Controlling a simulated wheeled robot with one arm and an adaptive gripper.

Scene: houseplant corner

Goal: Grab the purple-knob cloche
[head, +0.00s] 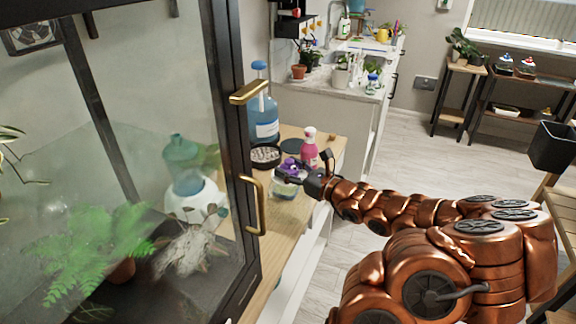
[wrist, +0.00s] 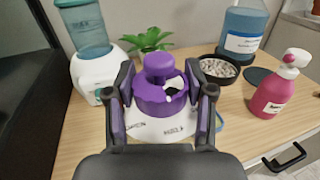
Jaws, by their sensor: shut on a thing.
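The purple-knob cloche (wrist: 160,97) stands on the wooden counter in the wrist view, with a rounded purple knob on a purple collar and a pale lower part with dark lettering. In the head view the cloche (head: 284,189) is small and partly hidden by my gripper (head: 291,174). In the wrist view my gripper (wrist: 160,82) has one finger on each side of the purple collar and is shut on it. I cannot tell whether the cloche's base touches the counter.
A pink bottle (wrist: 278,88), a dish of pebbles (wrist: 219,69), a blue jug (wrist: 242,32) and a small green plant (wrist: 148,40) stand close by. A white device with a teal tank (wrist: 92,75) is at left. The glass cabinet (head: 247,200) has brass handles beside the counter.

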